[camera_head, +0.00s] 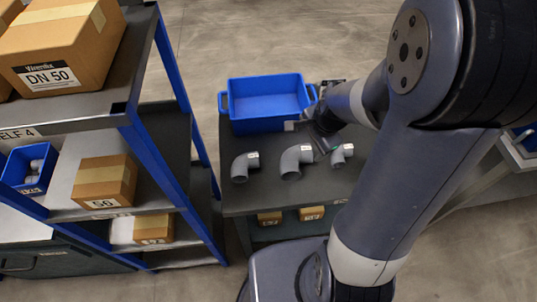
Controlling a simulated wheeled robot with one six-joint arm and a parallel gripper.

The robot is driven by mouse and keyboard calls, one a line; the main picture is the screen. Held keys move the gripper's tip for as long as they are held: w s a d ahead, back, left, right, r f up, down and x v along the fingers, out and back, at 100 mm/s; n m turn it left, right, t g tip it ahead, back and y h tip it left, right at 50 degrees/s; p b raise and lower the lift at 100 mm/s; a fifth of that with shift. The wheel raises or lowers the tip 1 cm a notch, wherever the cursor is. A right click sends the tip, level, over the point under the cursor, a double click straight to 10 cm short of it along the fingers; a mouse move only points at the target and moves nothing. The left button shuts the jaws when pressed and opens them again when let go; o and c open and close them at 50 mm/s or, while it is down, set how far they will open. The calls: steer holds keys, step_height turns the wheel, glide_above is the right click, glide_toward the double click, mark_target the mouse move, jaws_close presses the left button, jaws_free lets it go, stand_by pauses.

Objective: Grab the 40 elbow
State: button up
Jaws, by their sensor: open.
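Three grey pipe elbows lie on a dark table (260,200): a left elbow (241,168), a larger middle elbow (292,163) and a smaller right elbow (340,156). Each has a small white label too small to read, so I cannot tell which is the 40 elbow. My gripper (308,136) is open above the table, just behind the middle and right elbows. No elbow shows between its fingers. My arm comes in from the right and hides part of the table.
An empty-looking blue bin (267,100) stands at the back of the table, close to my gripper. A blue-framed shelf (150,150) with cardboard boxes stands at the left. Small boxes (311,213) sit under the tabletop. The table's front left is clear.

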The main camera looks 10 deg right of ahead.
mark_target(298, 154)
steer(key=shift+w+a+b+x, duration=0.1)
steer(key=shift+a+b+x, duration=0.1)
steer(key=shift+x, duration=1.45)
steer(key=shift+w+a+b+x, duration=0.1)
steer(key=shift+w+b+x, duration=0.05)
steer(key=shift+x, duration=1.5)
steer(key=x, duration=0.3)
steer(key=shift+s+a+f+b, duration=0.15)
steer(key=shift+f+b, duration=0.25)
steer(key=shift+f, duration=0.05)
steer(key=shift+w+f, duration=0.25)
steer(key=shift+f, duration=0.3)
steer(key=c, duration=1.2)
